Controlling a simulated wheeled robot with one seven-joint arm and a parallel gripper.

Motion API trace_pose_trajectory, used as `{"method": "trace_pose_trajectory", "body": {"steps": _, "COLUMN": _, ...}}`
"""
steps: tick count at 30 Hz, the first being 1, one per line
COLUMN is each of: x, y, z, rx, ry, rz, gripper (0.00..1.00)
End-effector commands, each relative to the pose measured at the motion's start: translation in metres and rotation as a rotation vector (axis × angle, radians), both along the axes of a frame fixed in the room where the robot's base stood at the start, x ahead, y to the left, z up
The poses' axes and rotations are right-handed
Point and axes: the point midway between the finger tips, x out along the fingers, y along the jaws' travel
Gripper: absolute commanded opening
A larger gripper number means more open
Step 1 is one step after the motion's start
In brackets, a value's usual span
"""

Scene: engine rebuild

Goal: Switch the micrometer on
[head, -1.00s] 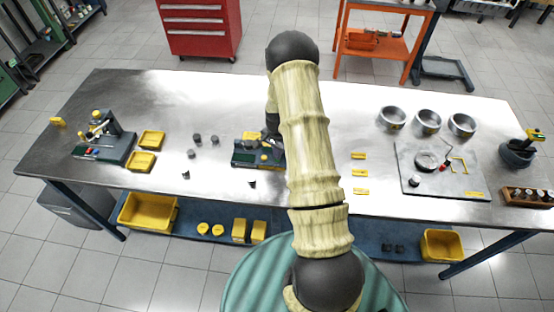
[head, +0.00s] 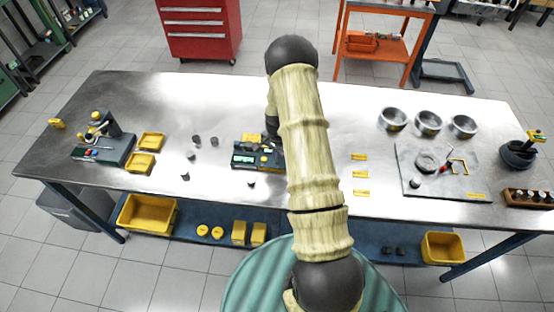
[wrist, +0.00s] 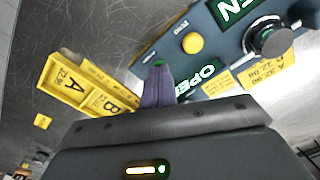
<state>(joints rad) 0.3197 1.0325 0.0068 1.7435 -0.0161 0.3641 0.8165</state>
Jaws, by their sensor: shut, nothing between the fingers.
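The micrometer (head: 258,156) is a dark blue-grey bench device at the middle of the table, with a pale lit readout. In the wrist view its blue-grey body (wrist: 222,50) shows lit green lettering that reads OPEN, a round yellow button (wrist: 193,43) and a metal spindle part (wrist: 270,38). My gripper (wrist: 157,80) is shut and empty, with its fingertips at the near edge of the body. A small green spot shows at the tips; I cannot tell whether they touch anything. In the head view my arm hides the gripper.
A yellow two-part piece marked A and B (wrist: 90,88) lies beside the micrometer in the wrist view. Small dark cylinders (head: 197,140) stand left of it. Yellow trays (head: 140,163) and another device (head: 103,145) are further left. A grey plate (head: 440,185) lies right.

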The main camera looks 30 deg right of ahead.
Motion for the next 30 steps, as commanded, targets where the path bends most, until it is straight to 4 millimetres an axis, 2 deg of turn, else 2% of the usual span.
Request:
{"method": "trace_pose_trajectory", "body": {"steps": 21, "x": 0.000, "y": 0.000, "z": 0.050, "rx": 0.000, "ry": 0.001, "rz": 0.000, "gripper": 0.00}}
{"method": "trace_pose_trajectory", "body": {"steps": 30, "x": 0.000, "y": 0.000, "z": 0.054, "rx": 0.000, "ry": 0.002, "rz": 0.001, "gripper": 0.00}}
